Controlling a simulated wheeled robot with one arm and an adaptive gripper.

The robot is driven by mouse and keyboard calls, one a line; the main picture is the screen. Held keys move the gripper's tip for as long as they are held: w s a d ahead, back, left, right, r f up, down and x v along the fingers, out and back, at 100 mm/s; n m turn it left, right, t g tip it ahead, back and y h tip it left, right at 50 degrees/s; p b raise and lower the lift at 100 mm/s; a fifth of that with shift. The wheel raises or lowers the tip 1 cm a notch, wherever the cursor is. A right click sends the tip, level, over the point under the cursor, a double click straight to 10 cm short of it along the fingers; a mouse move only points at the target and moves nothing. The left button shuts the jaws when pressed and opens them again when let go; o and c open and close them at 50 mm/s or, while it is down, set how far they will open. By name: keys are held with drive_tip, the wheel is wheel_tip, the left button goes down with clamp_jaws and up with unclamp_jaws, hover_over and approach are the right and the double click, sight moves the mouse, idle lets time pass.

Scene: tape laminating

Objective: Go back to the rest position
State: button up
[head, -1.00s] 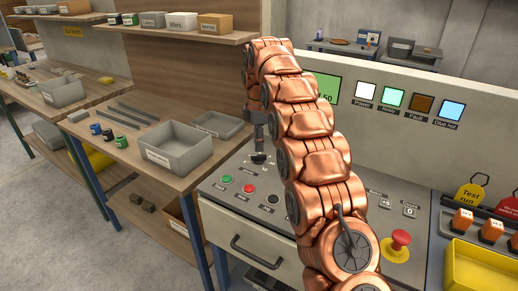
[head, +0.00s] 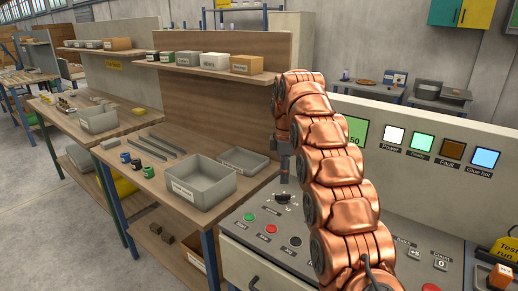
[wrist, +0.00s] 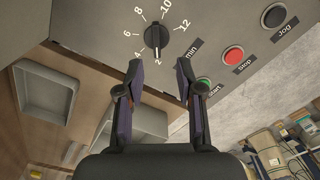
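My copper-coloured arm reaches over the grey control panel (head: 262,228). My gripper (wrist: 160,67) is open and empty in the wrist view, with two dark fingers well apart. It also shows in the head view (head: 284,174), small and pointing down, above the black dial knob (head: 283,198). In the wrist view the knob (wrist: 156,41) sits beyond the fingertips, apart from them. Its scale runs from 2 to 12 min, and its lower end is near the 2. The fingers' details are too small to see in the head view.
A green start button (wrist: 203,86), a red stop button (wrist: 232,54) and a black jog button (wrist: 274,15) are beside the dial. A wooden bench with a grey bin (head: 200,183) stands left of the panel. The panel's upright back (head: 470,125) rises behind my arm.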

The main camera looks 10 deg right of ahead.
drive_tip(key=s+r+m+g+p, duration=0.15)
drive_tip(key=s+m, duration=0.45)
drive_tip(key=s, duration=1)
drive_tip(key=s+r+m+p, duration=0.25)
drive_tip(key=s+m, duration=0.25)
drive_tip(key=s, duration=1.1)
drive_tip(key=s+f+m, duration=0.2)
drive_tip(key=s+f, duration=0.1)
drive_tip(key=s, duration=0.5)
drive_tip(key=s+f+m, duration=0.3)
drive_tip(key=s, duration=0.6)
drive_tip(key=shift+s, duration=0.2)
